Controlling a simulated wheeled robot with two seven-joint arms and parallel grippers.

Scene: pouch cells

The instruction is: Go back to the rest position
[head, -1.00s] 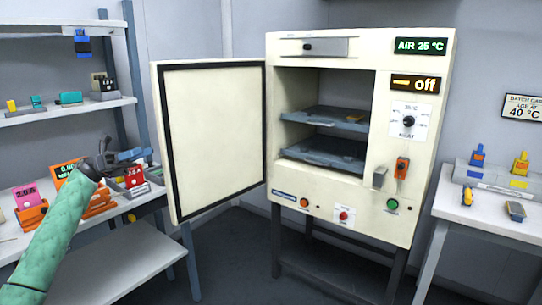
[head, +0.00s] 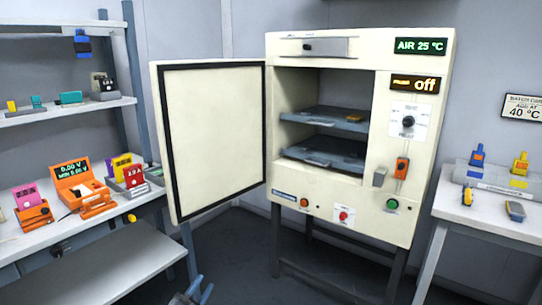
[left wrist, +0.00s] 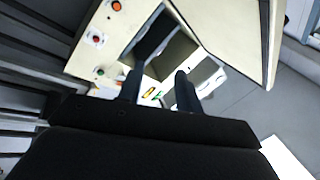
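My left gripper (head: 188,292) shows only as a small grey-blue part at the bottom edge of the head view, below the oven door and in front of the floor. In the left wrist view my left gripper (left wrist: 158,88) has its two dark fingers apart, with nothing held between them. My right gripper is in neither view.
A cream oven (head: 340,188) stands in the middle with its door (head: 214,140) swung open to the left. Its two grey trays (head: 322,114) are inside. A left bench (head: 25,238) carries orange and coloured devices; a right table (head: 485,216) holds several tools.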

